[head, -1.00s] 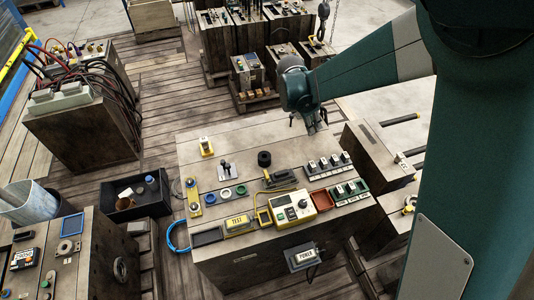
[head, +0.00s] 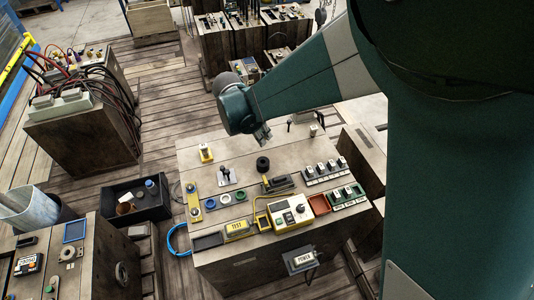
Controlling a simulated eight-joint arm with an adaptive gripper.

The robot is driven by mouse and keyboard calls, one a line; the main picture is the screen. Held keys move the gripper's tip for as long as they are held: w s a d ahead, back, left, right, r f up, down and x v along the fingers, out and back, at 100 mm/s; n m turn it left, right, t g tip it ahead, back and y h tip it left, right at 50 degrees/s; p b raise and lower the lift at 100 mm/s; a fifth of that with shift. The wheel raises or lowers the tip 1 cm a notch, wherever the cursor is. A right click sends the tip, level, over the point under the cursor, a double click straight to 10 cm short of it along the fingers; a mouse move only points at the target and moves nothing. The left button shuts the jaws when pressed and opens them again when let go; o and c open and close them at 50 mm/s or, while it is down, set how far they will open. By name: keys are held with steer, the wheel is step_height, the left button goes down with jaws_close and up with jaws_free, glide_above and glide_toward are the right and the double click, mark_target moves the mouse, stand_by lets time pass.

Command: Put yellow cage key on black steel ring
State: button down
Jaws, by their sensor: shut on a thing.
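My gripper (head: 262,134) hangs above the far part of the wooden bench block in the head view. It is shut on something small. What it holds is too small and dark to make out, so I cannot confirm it as the yellow cage key. A thick black ring (head: 263,164), which looks like the black steel ring, lies on the block top. It is just below my gripper in the picture, with a gap between them. A small yellow piece with a pale top (head: 206,153) stands at the block's far left; I cannot tell what it is.
A black clamp-like tool (head: 278,184), a yellow control box (head: 291,213) and switch strips (head: 326,172) crowd the front and right. A small upright post (head: 313,130) stands at the back right.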

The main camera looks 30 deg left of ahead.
steer(key=shift+f, duration=0.1)
steer(key=b, duration=0.1)
glide_above(263, 162)
steer(key=shift+f, duration=3.05)
steer(key=shift+f+b, duration=0.3)
steer(key=shift+f, duration=1.55)
steer(key=shift+f, duration=0.15)
steer(key=c, duration=2.5)
jaws_free()
steer(key=p+v, duration=0.1)
steer(key=v, duration=1.1)
steer(key=shift+r+p, duration=0.2)
steer(key=shift+p, duration=0.15)
steer(key=shift+w+d, duration=0.1)
